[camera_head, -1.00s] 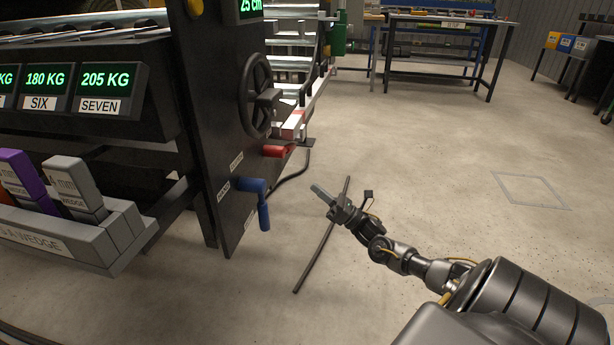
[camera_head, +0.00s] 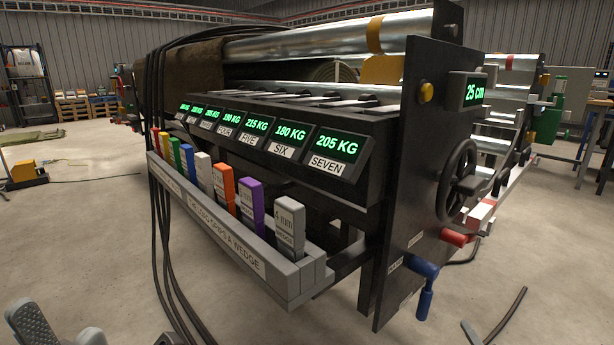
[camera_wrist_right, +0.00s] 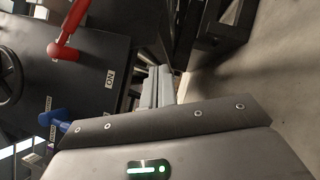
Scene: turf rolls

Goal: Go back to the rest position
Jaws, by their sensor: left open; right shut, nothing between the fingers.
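My left gripper (camera_head: 62,334) shows at the bottom left corner of the head view, cut off by the frame's edge. Its two grey fingers are spread apart with nothing between them. The tip of my right gripper (camera_head: 470,333) shows at the bottom right, low in front of the machine's end plate and below the blue handle. It is shut and empty; the rest of the right arm is out of the head view. In the right wrist view a grey housing with a green light fills the bottom.
The black machine (camera_head: 398,190) fills the middle, with a blue handle (camera_head: 424,285), a red handle (camera_head: 456,238) and a handwheel (camera_head: 458,180). A wedge rack (camera_head: 225,250) with coloured wedges juts out in front. Black cables hang at its left.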

